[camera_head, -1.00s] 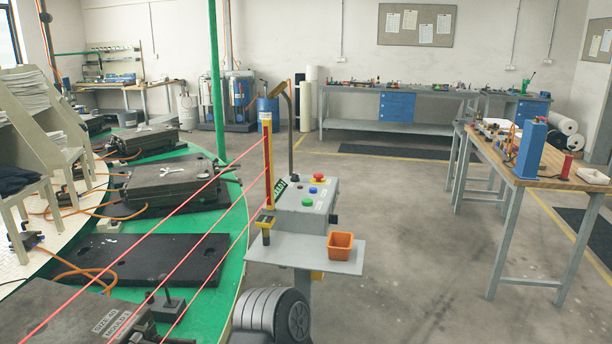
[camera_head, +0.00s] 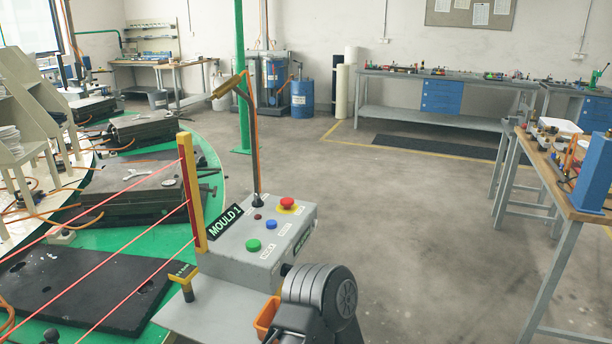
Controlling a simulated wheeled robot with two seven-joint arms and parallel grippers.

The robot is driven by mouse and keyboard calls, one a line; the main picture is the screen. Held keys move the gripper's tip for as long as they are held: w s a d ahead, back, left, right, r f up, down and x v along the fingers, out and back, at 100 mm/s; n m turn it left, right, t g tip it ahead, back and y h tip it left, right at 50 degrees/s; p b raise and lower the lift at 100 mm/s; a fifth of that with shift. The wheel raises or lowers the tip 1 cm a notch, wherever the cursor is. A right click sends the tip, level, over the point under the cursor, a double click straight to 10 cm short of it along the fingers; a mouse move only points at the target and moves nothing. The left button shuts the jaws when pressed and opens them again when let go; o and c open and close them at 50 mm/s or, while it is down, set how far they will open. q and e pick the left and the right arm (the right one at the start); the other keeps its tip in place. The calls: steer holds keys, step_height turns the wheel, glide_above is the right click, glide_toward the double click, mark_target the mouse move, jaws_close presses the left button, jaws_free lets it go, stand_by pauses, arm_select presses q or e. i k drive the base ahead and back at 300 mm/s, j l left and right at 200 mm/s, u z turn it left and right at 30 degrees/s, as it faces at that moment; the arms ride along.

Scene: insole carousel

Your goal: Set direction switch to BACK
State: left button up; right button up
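A grey control box (camera_head: 236,262) stands in front of me on a grey shelf (camera_head: 205,318). Its sloped top carries a green button (camera_head: 254,245), a blue button (camera_head: 284,229), a small dark red lamp or button (camera_head: 257,217) and a red mushroom button on yellow (camera_head: 287,203). A "MOULD 1" sign (camera_head: 226,220) is on its left edge. I cannot make out which part is the direction switch or read its labels. Neither gripper shows.
A yellow-red post (camera_head: 190,190) with red beams stands left of the box, beside the green carousel (camera_head: 215,185) with dark moulds. A yellow-topped stand (camera_head: 183,275) and an orange bin (camera_head: 266,318), partly hidden, are on the shelf. A wooden-topped bench (camera_head: 570,198) stands right; floor between is clear.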

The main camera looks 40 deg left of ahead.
mark_target(258, 203)
steer(key=i, duration=2.2)
steer(key=u, duration=2.5)
steer(key=l, duration=0.1)
